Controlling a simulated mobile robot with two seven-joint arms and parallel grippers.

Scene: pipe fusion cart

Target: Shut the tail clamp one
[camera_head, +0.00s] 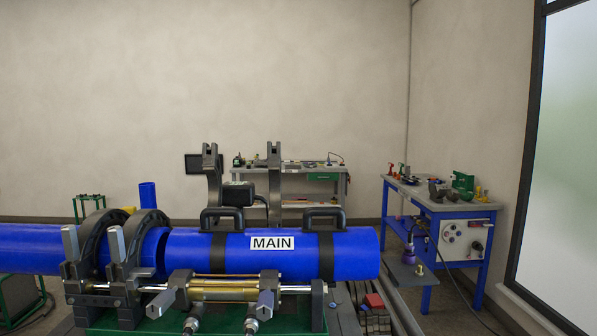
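A blue pipe section labelled MAIN (345,254) lies level across the fusion machine, with two black bands and black handles on top. Behind it two dark clamp arms stand upright with forked tops, a left one (213,180) and a right one (274,180); both look swung open, clear of the pipe. Which is tail clamp one, I cannot tell. At the left, two dark clamp rings (91,240) arch over the blue pipe and look closed, with grey metal blocks at their fronts. The lower jaws under the MAIN pipe are mostly hidden. Neither gripper is in view.
Brass and steel cylinders (225,290) with grey-tipped fittings run along the front of the machine on a green base (100,323). A blue-legged workbench (437,208) stands at the right, another bench (335,170) at the back. Air above the pipe is free.

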